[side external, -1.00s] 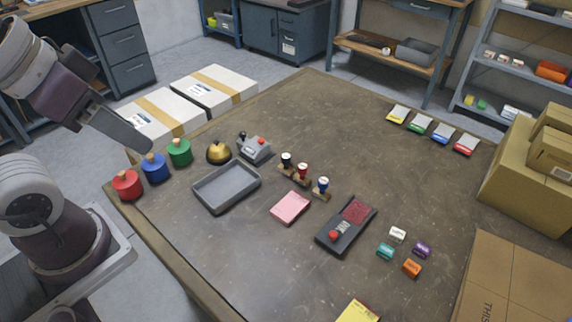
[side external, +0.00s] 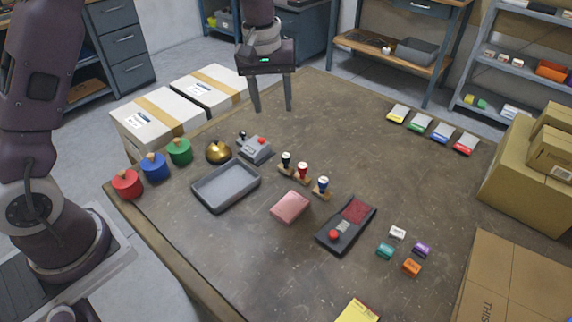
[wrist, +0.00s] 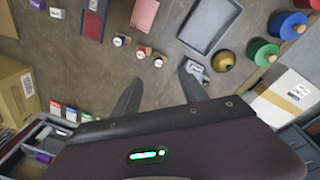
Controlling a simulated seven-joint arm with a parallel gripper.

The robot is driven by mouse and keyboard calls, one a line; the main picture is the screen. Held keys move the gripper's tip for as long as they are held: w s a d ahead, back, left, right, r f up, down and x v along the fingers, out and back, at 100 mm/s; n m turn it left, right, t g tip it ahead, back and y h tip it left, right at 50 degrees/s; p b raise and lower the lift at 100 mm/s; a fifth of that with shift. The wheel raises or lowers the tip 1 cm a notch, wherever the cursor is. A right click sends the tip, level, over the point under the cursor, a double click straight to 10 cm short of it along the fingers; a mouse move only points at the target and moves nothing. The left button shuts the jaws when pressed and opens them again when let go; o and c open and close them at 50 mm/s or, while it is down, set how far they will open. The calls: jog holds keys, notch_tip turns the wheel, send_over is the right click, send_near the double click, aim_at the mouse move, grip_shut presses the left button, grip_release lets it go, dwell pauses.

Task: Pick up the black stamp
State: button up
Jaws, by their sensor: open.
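The black stamp (side external: 286,163) stands upright on the table in the side view, at the left end of a short row with a red stamp (side external: 302,172) and a blue stamp (side external: 322,187). In the wrist view the black stamp (wrist: 158,61) is at the row's right end, just ahead of the fingers. My gripper (side external: 273,109) is open and empty, fingers pointing down. It is above the table, apart from the stamp and further back in the side view. It also shows in the wrist view (wrist: 160,76).
A grey device (side external: 255,150) and a brass bell (side external: 218,152) sit left of the stamps, with a grey tray (side external: 226,206) nearer. A pink block (side external: 290,207) and a black-framed pad (side external: 330,239) lie in front. The table behind the stamps is clear.

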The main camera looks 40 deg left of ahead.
jog(key=n+g, duration=0.1)
jog(key=n, duration=0.1)
send_over(286, 155)
jog(key=f, duration=1.3)
jog(key=shift+s+a, duration=0.15)
jog(key=shift+s, duration=0.05)
jog(key=f, duration=0.7)
jog(key=shift+w+f, duration=0.2)
jog(key=shift+f, duration=0.2)
jog(key=shift+c, duration=0.4)
grip_shut()
